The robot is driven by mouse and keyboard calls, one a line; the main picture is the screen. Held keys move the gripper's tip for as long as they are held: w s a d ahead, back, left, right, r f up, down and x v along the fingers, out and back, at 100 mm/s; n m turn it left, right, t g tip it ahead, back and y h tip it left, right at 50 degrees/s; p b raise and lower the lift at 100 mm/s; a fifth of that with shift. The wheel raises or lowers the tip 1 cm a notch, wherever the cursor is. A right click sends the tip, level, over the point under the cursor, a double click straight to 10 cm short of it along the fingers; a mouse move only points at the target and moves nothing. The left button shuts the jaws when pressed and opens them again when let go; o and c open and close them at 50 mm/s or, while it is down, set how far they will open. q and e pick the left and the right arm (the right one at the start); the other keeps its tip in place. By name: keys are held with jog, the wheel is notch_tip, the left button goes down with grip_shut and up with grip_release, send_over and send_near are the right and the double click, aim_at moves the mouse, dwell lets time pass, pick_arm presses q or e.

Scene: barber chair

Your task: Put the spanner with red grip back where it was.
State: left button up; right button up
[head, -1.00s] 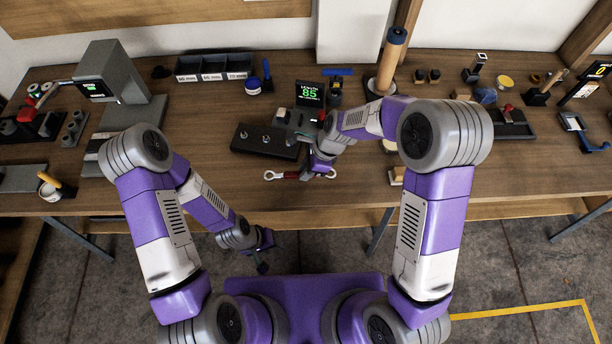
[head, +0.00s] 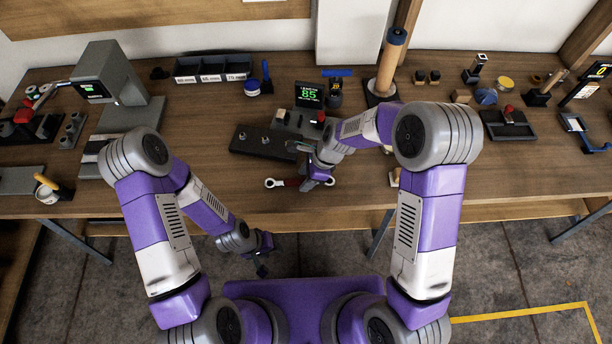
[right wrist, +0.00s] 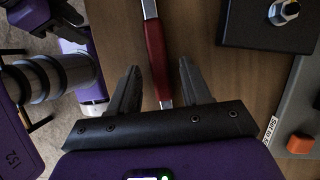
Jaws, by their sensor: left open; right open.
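The spanner with the red grip (head: 290,183) lies at the table's front part, below the black board in the head view, its pale ring ends to left and right. In the right wrist view its red grip (right wrist: 156,50) runs lengthwise between the fingers, with a gap on both sides. My right gripper (head: 312,182) is open around the spanner and hides part of it in the head view. It also shows in the right wrist view (right wrist: 158,70). My left gripper (head: 263,262) is open and empty, in front of the table edge over the floor.
The black board (head: 262,143) with bolts lies just behind the spanner. Behind it stand a display reading 85 (head: 309,94) and a grey device with a red button (head: 321,117). Labelled bins (head: 212,69) stand at the back. Table left of the spanner is clear.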

jog(key=shift+r, duration=0.1)
jog(key=shift+r, duration=0.25)
jog(key=p+v, duration=0.3)
jog(key=v, duration=0.8)
jog(key=shift+d+r, duration=0.2)
jog(key=shift+r, duration=0.05)
